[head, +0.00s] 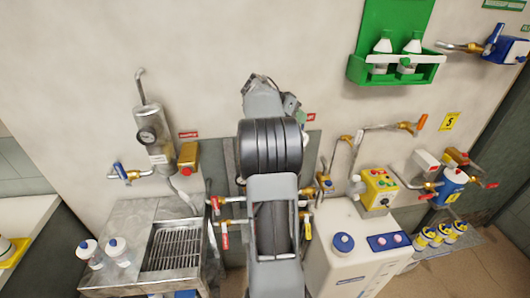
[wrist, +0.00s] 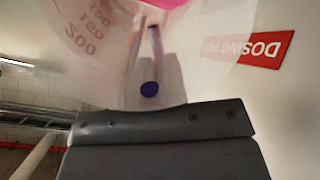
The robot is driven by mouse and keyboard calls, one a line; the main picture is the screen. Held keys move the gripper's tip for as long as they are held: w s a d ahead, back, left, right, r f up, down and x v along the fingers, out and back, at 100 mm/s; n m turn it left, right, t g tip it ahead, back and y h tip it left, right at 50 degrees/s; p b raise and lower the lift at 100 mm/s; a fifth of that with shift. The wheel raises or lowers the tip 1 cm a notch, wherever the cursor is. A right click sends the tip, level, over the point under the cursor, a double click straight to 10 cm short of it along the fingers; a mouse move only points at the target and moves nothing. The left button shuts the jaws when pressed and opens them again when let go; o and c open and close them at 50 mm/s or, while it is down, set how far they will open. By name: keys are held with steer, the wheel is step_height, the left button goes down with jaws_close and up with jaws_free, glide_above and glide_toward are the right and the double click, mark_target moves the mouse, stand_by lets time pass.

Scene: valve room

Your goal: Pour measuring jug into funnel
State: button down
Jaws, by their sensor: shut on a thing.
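The measuring jug (wrist: 110,60) fills the upper middle of the wrist view, close to the camera. It is clear and shows printed marks such as 200, 150 and 100. A pink patch (wrist: 165,3) shows in it at the top edge. My gripper (wrist: 160,120) is shut on the jug; its grey jaw crosses the lower middle. The head view shows my arm from behind, and it hides the gripper's grip and the jug. I cannot make out the funnel.
A red sign (wrist: 250,50) is on the wall beside the jug. A metal sink (head: 170,245) stands left of my arm and a white tank (head: 350,260) right. Brass valves (head: 235,222) and pipes are close around the arm. A green rack (head: 378,75) with bottles hangs upper right.

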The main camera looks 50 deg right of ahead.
steer(key=shift+w+a+r+g+h, duration=0.3)
steer(key=shift+r+g+h, duration=0.2)
steer(key=shift+h, duration=0.1)
steer(key=shift+r, duration=0.1)
steer(key=shift+w+a+r+g+h, duration=0.2)
steer(key=shift+a+r+g+h, duration=0.2)
steer(key=shift+g+h, duration=0.15)
steer(key=shift+w+a+r+h, duration=0.15)
steer(key=shift+r+h, duration=0.15)
steer(key=shift+h, duration=0.15)
steer(key=shift+w+a+f+g, duration=0.1)
steer(key=shift+a+g, duration=0.05)
steer(key=shift+g, duration=0.1)
steer(key=shift+w+a+f+g+h+b, duration=0.15)
steer(key=shift+w+a+g+h, duration=0.1)
steer(key=shift+w+a+h, duration=0.15)
steer(key=shift+w+a+f+g+h+b, duration=0.15)
steer(key=shift+w+a+g+h, duration=0.15)
steer(key=shift+a, duration=0.2)
steer(key=shift+w+a+r+g+h+b, duration=0.6)
steer(key=shift+h+b, duration=0.2)
steer(key=shift+b, duration=1.15)
steer(key=shift+a+b, duration=0.2)
steer(key=shift+b, duration=0.2)
